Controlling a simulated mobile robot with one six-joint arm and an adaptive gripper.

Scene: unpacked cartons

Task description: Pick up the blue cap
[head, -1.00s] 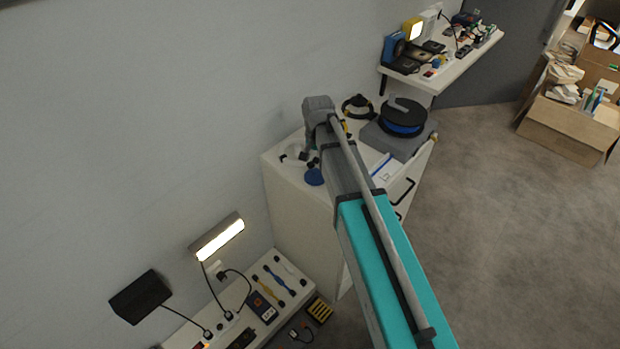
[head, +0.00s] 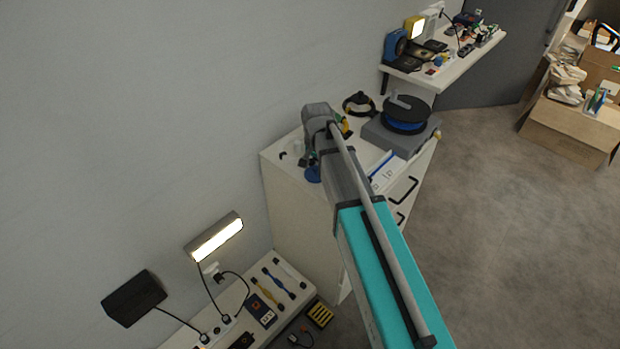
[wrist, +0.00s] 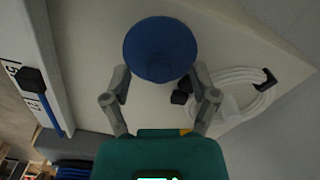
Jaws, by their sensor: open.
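The blue cap (head: 313,174) is on top of the white cabinet (head: 290,185), near its left front part, partly covered by my arm in the head view. In the wrist view the round blue cap (wrist: 160,45) is just beyond and between my fingertips. My gripper (wrist: 161,76) is open and empty, with a finger on either side of the cap's near edge. I cannot tell whether either finger touches it. In the head view my gripper is mostly hidden by the arm.
A coiled white cable (wrist: 245,95) lies right of the cap in the wrist view, with a small black piece (wrist: 181,95) between. The wall is close on the left.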

